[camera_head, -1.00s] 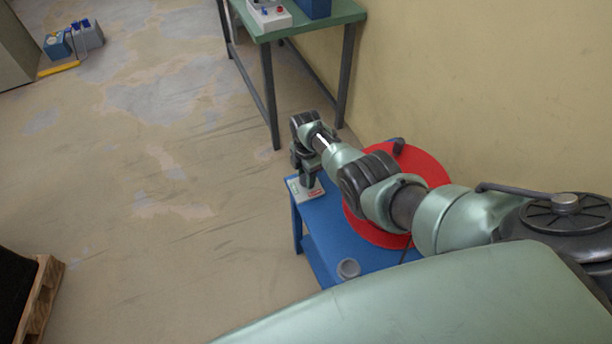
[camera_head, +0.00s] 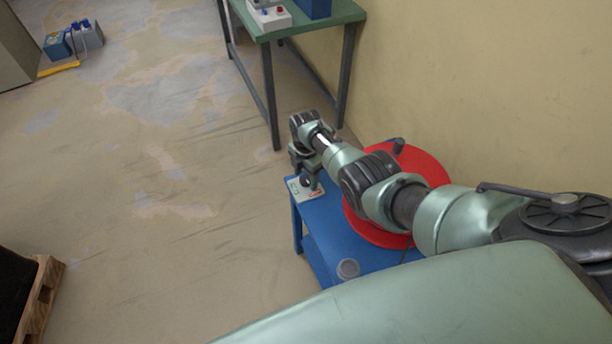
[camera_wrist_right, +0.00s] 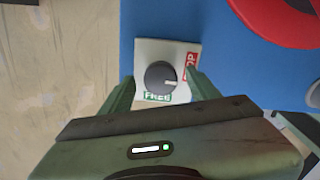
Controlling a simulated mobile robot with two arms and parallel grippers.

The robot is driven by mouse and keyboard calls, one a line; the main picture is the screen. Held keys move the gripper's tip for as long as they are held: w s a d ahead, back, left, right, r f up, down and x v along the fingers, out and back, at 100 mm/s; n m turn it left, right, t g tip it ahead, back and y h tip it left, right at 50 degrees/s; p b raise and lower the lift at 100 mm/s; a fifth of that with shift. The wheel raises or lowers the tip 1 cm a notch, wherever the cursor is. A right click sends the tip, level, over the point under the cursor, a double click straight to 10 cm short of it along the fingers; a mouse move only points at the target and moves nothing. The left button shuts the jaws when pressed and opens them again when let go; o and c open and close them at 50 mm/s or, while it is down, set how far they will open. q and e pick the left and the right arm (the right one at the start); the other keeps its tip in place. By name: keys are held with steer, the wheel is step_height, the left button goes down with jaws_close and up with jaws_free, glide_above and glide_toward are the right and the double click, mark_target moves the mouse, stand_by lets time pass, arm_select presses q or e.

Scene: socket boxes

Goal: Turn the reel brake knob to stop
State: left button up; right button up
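The reel brake knob (camera_wrist_right: 160,76) is dark and round, on a white plate (camera_wrist_right: 147,48) with a green FREE label (camera_wrist_right: 157,96) and a red STOP label (camera_wrist_right: 191,66). Its white pointer mark points to the right in the right wrist view, between the two labels. My right gripper (camera_wrist_right: 159,80) is open, with one finger on each side of the knob; I cannot tell whether they touch it. In the head view my right gripper (camera_head: 306,178) is over the plate (camera_head: 306,193) at the stand's corner. My left gripper is not in view.
The plate sits on a blue stand (camera_head: 318,237) with a red reel (camera_head: 425,165) and a grey round cup-like piece (camera_head: 348,268). A green-topped table (camera_head: 335,14) stands behind by the wall. A pallet (camera_head: 40,298) is at lower left. Floor left of the stand is clear.

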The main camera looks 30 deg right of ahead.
mark_target(306, 178)
steer(key=shift+r, duration=0.35)
step_height(306, 178, up, 6)
steer(key=p, duration=0.2)
steer(key=shift+p, duration=0.4)
steer(key=shift+r, duration=0.5)
